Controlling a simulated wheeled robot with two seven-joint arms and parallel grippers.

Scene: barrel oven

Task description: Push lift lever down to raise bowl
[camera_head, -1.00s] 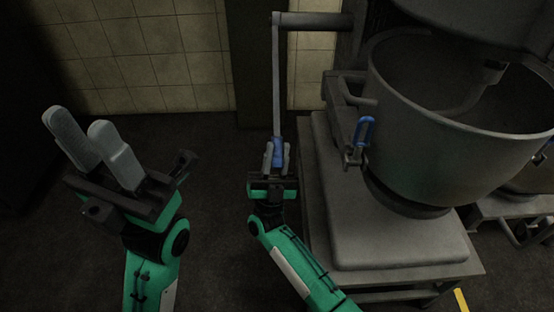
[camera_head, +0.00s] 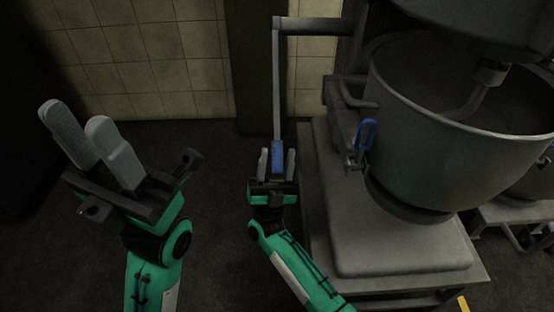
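The lift lever (camera_head: 277,90) is a long grey bar hanging from a horizontal rod at the left of the mixer, with a blue grip (camera_head: 278,156) at its lower end. My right gripper (camera_head: 276,162) is around the blue grip. Its fingers stand to the left and right of it with gaps showing, so it looks open. The large grey bowl (camera_head: 440,160) is at the right, under the mixer head, with a hook (camera_head: 478,98) reaching into it. My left gripper (camera_head: 76,118) is open and empty at the left, away from the lever.
The mixer's grey base (camera_head: 400,255) stands right of my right arm. A small lever with a blue handle (camera_head: 366,134) is beside the bowl. A dark post (camera_head: 250,60) and tiled wall (camera_head: 150,60) are behind. The dark floor between my arms is clear.

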